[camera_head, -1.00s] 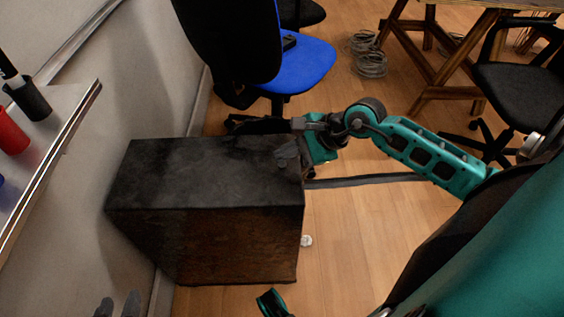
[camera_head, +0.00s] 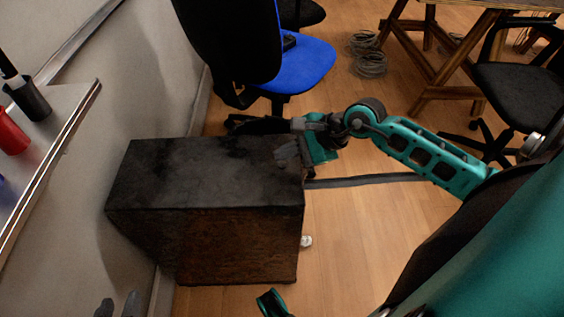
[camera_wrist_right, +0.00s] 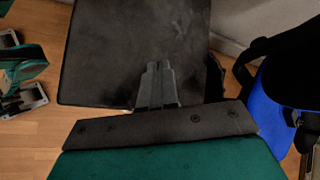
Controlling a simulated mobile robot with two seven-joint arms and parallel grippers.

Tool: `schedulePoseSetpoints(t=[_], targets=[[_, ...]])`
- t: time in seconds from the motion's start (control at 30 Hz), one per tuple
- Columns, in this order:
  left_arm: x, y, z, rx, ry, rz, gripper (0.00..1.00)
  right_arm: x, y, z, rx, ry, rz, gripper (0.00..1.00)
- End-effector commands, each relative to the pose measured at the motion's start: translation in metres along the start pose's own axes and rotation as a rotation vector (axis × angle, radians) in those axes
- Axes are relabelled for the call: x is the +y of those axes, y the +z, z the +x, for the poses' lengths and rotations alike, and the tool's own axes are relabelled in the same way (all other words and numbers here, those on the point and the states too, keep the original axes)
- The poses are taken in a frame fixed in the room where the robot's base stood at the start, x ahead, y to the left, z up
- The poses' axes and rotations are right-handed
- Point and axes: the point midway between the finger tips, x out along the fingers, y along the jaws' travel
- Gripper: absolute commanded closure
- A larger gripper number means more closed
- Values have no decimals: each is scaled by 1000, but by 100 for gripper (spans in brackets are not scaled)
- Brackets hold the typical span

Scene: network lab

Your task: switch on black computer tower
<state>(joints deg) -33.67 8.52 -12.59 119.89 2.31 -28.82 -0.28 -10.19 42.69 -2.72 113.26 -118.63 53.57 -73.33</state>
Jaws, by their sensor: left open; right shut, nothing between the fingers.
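The black computer tower (camera_head: 195,175) stands on the floor by the wall, with its dark top and a brownish side showing. It also fills the upper middle of the right wrist view (camera_wrist_right: 110,45). My right gripper (camera_head: 298,153) is at the tower's right end, near its top edge. In the right wrist view its two fingers (camera_wrist_right: 157,68) are together and empty, seen against the tower; I cannot tell whether they touch it. The power button is not visible. My left gripper (camera_head: 118,306) is open and empty at the bottom left, its fingers partly cut off by the frame.
A bench (camera_head: 52,145) with a black cup (camera_head: 30,98) and a red cup (camera_head: 11,133) is at the left. A blue chair (camera_head: 300,65) stands behind the tower. A black chair (camera_head: 520,80) and wooden trestle (camera_head: 445,65) are at the back right.

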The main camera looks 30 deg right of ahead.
Motion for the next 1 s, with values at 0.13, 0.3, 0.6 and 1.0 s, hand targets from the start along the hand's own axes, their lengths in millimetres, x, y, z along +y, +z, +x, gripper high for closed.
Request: schedulePoseSetpoints(t=[0.13,0.3,0.6,1.0], targets=[[0,0,0,0,0,0,57,0,0,0,0,0,0,100],[0,4,2,-1,0,0,57,2,-2,3,1,1,-1,100],[0,9,5,-5,-1,0,57,4,-4,6,0,0,0,100],[0,11,6,-6,-1,-1,57,5,-6,8,0,0,0,100]])
